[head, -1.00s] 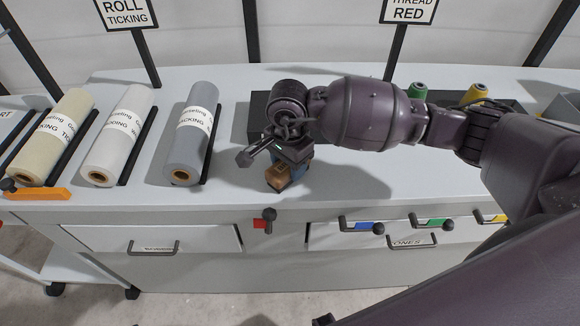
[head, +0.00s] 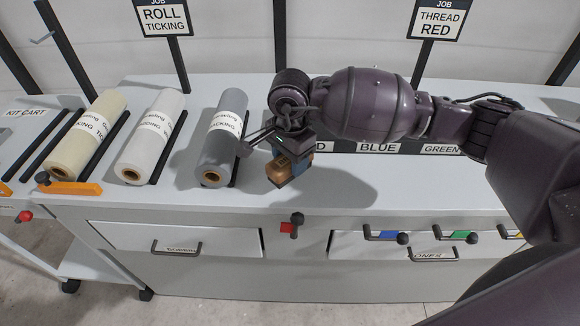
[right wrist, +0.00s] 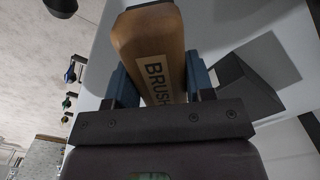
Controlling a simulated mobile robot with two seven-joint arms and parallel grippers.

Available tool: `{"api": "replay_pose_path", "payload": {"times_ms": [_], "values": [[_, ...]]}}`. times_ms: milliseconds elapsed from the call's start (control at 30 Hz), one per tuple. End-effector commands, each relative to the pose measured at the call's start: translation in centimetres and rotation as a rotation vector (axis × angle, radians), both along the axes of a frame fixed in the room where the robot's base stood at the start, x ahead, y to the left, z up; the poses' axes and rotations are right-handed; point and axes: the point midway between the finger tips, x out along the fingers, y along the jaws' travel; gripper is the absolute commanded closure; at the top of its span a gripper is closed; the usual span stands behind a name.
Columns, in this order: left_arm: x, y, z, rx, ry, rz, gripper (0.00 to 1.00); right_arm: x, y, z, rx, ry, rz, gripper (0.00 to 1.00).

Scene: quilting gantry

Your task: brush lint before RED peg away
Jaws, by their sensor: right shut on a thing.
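My right gripper (head: 292,150) is shut on a wooden brush (head: 284,170), holding it over the front of the pale worktop. In the right wrist view the brush (right wrist: 150,50), lettered "BRUSH", sits between the two blue fingers. I cannot make out any lint; the brush and gripper cover part of the top behind the peg. My left gripper is not in view.
Grey (head: 222,140), white (head: 150,140) and cream (head: 88,135) rolls lie to the left, the grey one close to the brush. Blue (head: 388,236) and green (head: 459,236) pegs line the front to the right. The worktop (head: 420,195) right of the brush is clear.

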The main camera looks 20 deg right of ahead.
Motion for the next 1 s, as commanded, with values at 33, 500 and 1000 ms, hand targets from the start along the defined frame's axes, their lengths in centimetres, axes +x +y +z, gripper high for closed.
{"api": "replay_pose_path", "payload": {"times_ms": [33,500,1000], "values": [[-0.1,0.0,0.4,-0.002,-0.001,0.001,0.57,0.2,0.0,0.8,0.001,-0.004,-0.001,0.74],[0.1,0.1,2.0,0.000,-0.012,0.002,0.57,0.7,-0.2,4.5,0.000,-0.002,-0.011,0.74],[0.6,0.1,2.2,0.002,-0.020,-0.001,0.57,0.7,-0.2,4.6,0.000,-0.001,-0.012,0.74]]}}
